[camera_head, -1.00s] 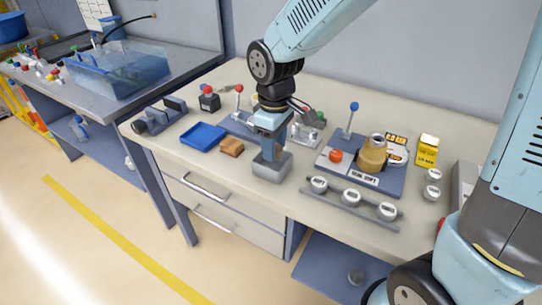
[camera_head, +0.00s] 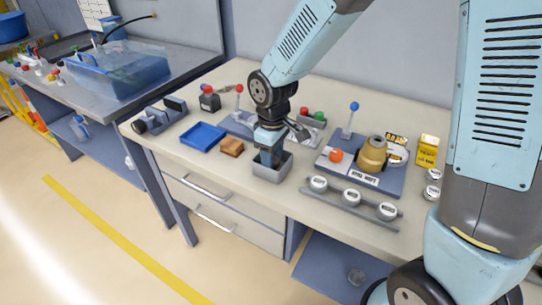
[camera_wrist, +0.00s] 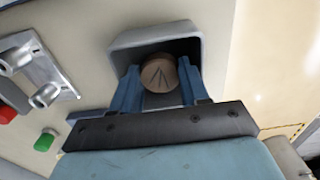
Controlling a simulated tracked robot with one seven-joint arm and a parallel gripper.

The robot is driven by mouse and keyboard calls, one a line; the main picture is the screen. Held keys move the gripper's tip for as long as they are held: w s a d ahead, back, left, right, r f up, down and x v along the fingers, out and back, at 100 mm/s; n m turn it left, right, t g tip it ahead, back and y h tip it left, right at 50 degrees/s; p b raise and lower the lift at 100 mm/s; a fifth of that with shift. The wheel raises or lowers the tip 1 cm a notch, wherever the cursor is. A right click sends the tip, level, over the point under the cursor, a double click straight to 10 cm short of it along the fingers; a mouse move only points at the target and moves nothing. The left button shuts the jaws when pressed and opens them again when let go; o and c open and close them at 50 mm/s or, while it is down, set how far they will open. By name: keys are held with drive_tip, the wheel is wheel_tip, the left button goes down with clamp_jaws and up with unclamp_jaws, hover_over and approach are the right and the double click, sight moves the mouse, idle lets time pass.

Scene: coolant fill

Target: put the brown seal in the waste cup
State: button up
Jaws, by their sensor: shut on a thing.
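The brown seal (camera_wrist: 159,75) is a round brown disc with dark lines on its face, seen in the wrist view between my fingers. My gripper (camera_wrist: 160,82) is shut on it, one blue finger on each side. The waste cup (camera_wrist: 152,42) is a grey square box, and the seal and fingertips show over its opening. In the head view the cup (camera_head: 266,174) stands near the bench's front edge, with my gripper (camera_head: 269,160) pointing down at its mouth. The seal is hidden there. I cannot tell how deep it sits.
A blue tray (camera_head: 202,137) and a brown block (camera_head: 231,147) lie left of the cup. A rail with several white-topped caps (camera_head: 352,196) is to the right. Behind it stands a base plate with a brass cylinder (camera_head: 372,154) and a blue-knobbed lever (camera_head: 351,121).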

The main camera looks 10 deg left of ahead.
drive_tip(key=o, duration=0.8)
drive_tip(key=shift+o, duration=0.2)
wheel_tip(320, 180, up, 12)
drive_tip(key=s+d+r+m+t, duration=0.1)
drive_tip(key=d+r+m, duration=0.25)
drive_tip(key=d, duration=0.45)
drive_tip(key=d+r+m+t, duration=0.25)
drive_tip(key=d+r, duration=0.25)
drive_tip(key=d, duration=0.3)
drive_tip(key=s+d+r+m+t, duration=0.1)
drive_tip(key=s+d+r+m, duration=0.1)
drive_tip(key=s+d, duration=0.3)
drive_tip(key=s+d+r+m+t, duration=0.1)
drive_tip(key=s+d+r+m, duration=0.1)
drive_tip(key=s+d+m, duration=0.3)
drive_tip(key=shift+d+m, duration=0.3)
drive_tip(key=shift+d, duration=1.9)
